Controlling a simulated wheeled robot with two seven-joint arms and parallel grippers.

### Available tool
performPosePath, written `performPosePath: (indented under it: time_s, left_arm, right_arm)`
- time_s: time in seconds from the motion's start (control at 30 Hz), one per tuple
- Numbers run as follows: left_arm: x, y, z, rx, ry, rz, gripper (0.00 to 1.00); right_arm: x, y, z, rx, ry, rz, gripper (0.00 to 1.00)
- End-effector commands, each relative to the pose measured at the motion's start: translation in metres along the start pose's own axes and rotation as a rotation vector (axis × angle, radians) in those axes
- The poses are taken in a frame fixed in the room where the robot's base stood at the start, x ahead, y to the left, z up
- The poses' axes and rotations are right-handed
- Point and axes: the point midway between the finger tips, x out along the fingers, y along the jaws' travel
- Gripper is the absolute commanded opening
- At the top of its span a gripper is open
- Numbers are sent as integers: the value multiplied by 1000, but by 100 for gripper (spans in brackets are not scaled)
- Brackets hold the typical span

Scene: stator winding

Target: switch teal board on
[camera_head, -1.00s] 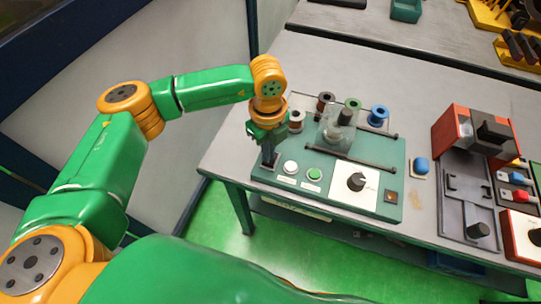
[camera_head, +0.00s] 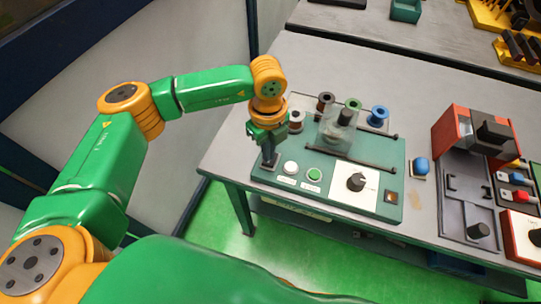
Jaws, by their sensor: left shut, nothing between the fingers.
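The teal board (camera_head: 318,193) lies near the front left of the grey table. My left gripper (camera_head: 269,161) points down over the board's left end, its fingers shut and empty. The fingertips are at or just above a small dark part there, which they mostly hide; I cannot tell whether they touch it. To their right, the board carries a white button (camera_head: 291,168), a green button (camera_head: 314,175) and a black knob (camera_head: 356,182) on a white plate. My right gripper is out of view.
Spools, including a blue one (camera_head: 378,115), stand along the board's back beside a clear cover (camera_head: 339,128). A blue knob (camera_head: 421,165) and a red and grey machine (camera_head: 470,135) stand to the right. The table's left side is clear.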

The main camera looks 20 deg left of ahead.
Motion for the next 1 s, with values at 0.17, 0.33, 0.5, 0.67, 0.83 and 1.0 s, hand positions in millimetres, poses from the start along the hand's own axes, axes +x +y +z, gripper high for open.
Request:
performPosePath:
  time_s: [0.17, 0.33, 0.5, 0.67, 0.83, 1.0]
  left_arm:
    - [0, 0, 0, 0, 0, 0, 0]
    - [0, 0, 0, 0, 0, 0, 0]
    - [1, 0, 0, 0, 0, 0, 0]
    - [4, 0, 0, 0, 0, 0, 0]
    - [6, 0, 0, 0, 0, 0, 0]
    - [9, 0, 0, 0, 0, 0, 0]
  right_arm:
    - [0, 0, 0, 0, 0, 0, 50]
    - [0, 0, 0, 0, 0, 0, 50]
    - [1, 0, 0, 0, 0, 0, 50]
    - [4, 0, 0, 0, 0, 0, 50]
    - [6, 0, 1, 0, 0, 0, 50]
    - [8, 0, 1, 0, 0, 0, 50]
